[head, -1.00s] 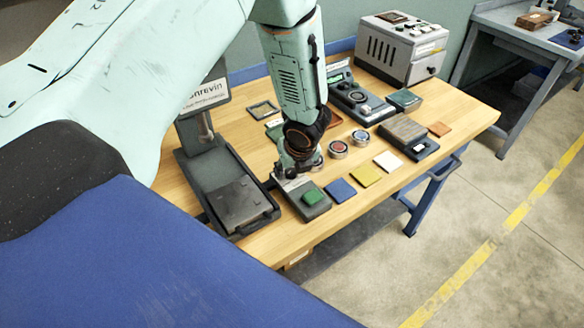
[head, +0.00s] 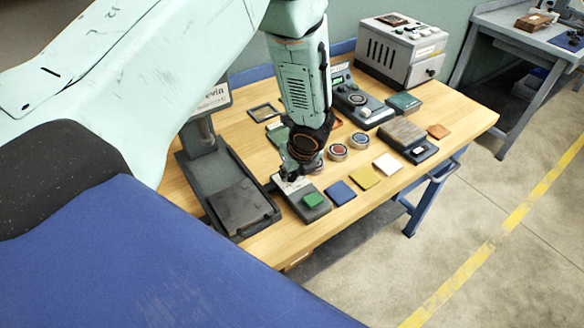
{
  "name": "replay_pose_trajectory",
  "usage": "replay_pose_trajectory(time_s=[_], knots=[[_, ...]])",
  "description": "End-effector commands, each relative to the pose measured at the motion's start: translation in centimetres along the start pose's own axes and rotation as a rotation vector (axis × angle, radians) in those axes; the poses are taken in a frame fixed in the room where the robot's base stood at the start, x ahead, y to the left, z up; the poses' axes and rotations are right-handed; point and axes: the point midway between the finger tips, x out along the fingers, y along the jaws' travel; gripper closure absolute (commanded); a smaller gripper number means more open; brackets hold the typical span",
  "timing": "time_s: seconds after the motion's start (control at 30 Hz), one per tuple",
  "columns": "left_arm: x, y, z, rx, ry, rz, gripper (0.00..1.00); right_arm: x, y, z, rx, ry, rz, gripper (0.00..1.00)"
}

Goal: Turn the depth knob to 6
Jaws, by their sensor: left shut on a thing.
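A low dark control box (head: 318,210) with a pale top plate and a green button (head: 313,200) sits near the front edge of the wooden workbench. My left gripper (head: 290,180) reaches down from above onto the back part of this box, behind the green button. It is shut on a small part there, which I take to be the depth knob. The fingers and wrist hide that part, so its pointer and any scale cannot be read. My right gripper is not in view.
The grinder base with its dark plate (head: 242,207) stands close left of the box. Coloured tiles, including a blue one (head: 340,192), lie to the right. Two round tins (head: 337,152) and a dial unit (head: 358,101) are behind. A grey machine (head: 400,50) stands at the back.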

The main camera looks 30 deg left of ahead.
Motion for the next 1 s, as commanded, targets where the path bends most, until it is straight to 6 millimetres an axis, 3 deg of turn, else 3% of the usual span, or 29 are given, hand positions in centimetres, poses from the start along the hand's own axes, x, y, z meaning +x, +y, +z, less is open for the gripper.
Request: replay_pose_trajectory(time_s=[0.2, 0.4, 1.0], knots=[[-0.3, -0.1, -0.1, -0.161, 0.005, 0.068, 1.0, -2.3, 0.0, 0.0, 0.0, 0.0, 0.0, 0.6], [-0.1, -0.2, -0.1, -0.337, 0.004, 0.14, 1.0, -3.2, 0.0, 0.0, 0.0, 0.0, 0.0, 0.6], [0.2, -0.5, 0.1, -0.769, 0.002, 0.318, 1.0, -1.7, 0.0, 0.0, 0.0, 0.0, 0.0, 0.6]])
